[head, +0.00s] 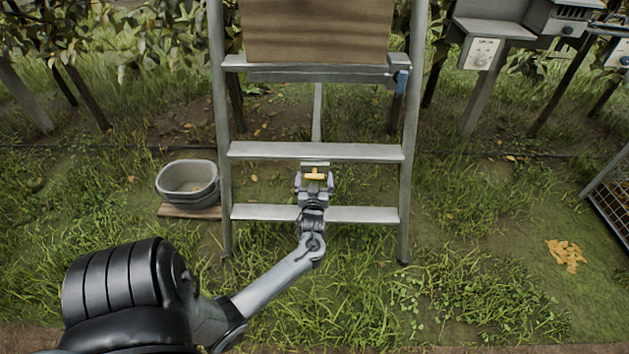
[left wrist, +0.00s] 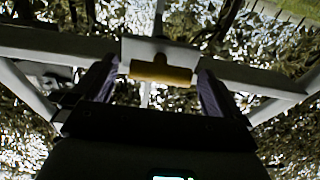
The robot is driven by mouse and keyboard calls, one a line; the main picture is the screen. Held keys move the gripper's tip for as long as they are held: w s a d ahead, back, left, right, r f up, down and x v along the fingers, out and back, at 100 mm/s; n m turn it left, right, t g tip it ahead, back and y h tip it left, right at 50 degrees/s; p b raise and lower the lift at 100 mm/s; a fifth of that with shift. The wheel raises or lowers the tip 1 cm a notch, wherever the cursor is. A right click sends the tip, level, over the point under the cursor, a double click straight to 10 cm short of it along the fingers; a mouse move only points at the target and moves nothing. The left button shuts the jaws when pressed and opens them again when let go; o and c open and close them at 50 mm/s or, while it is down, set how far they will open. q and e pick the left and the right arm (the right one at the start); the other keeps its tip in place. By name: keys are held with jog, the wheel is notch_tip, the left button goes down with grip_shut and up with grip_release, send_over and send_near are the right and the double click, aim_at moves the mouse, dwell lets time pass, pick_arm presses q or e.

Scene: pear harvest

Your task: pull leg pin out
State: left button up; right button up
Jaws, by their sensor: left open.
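The yellow leg pin (head: 316,175) has a T-shaped handle and shows just below the middle step of the ladder (head: 315,151). In the left wrist view the pin (left wrist: 160,71) lies in front of a pale plate on a crossbar. My left gripper (head: 314,183) is open, with one dark finger on each side of the yellow handle. A narrow gap shows at each side of the handle, and I cannot tell whether a finger touches it. The ladder's rear leg (head: 317,112) runs up behind the steps. My right gripper is not in view.
A grey tub (head: 187,183) stands on a wooden board left of the ladder. Grey boxes on posts (head: 482,52) stand at the back right. A crate (head: 612,200) is at the right edge, near a yellow-orange pile (head: 566,254) on the grass.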

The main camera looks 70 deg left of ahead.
pick_arm(q)
jog(key=shift+w+a, duration=0.25)
jog(key=shift+a, duration=0.45)
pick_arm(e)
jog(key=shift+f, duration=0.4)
